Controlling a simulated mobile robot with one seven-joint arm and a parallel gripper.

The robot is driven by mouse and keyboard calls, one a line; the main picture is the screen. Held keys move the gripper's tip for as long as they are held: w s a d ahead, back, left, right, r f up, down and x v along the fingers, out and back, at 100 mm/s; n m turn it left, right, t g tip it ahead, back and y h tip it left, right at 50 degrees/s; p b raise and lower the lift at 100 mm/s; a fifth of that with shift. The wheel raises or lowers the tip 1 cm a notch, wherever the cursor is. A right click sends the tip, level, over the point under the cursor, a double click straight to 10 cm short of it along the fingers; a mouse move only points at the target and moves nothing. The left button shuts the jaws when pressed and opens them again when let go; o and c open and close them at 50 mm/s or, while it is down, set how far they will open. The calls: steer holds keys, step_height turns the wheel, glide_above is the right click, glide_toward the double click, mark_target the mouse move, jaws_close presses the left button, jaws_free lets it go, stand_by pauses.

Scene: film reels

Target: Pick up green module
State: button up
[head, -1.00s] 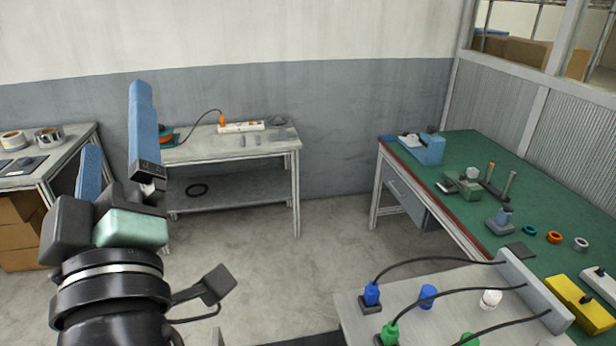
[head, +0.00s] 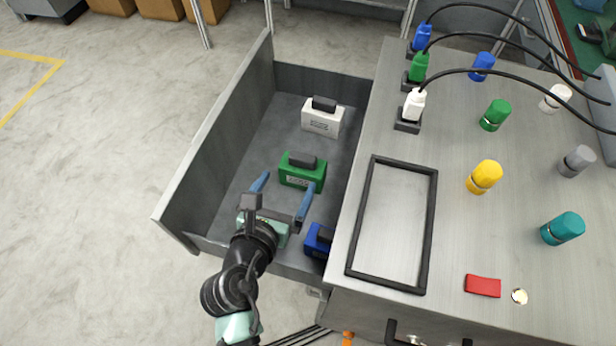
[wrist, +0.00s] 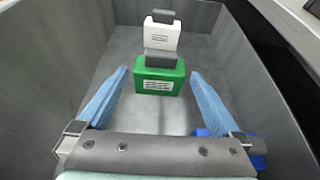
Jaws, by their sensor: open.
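The green module (head: 302,173) stands in the grey open drawer (head: 214,143), between a white module and a blue module. It has a grey block on top and a white label on its front. In the wrist view the green module (wrist: 160,78) is centred ahead, beyond the fingertips. My gripper (head: 282,188) is over the drawer on the near side of the green module, with its two blue fingers apart. In the wrist view the gripper (wrist: 159,74) is open with nothing between its fingers.
The white module (head: 322,118) stands behind the green one, and the blue module (head: 319,240) is close to my right finger. The drawer walls enclose them. The bench top (head: 455,140) at right holds a black frame (head: 431,230), plugs and coloured cylinders.

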mark_target(301, 161)
steer(key=x, duration=0.4)
steer(key=shift+w+f+b, duration=0.15)
steer(key=shift+w+b, duration=0.15)
steer(key=shift+b+x, duration=0.65)
steer(key=shift+x, duration=2.25)
steer(key=shift+s+d, duration=0.1)
steer(key=shift+d, duration=0.05)
jaws_close()
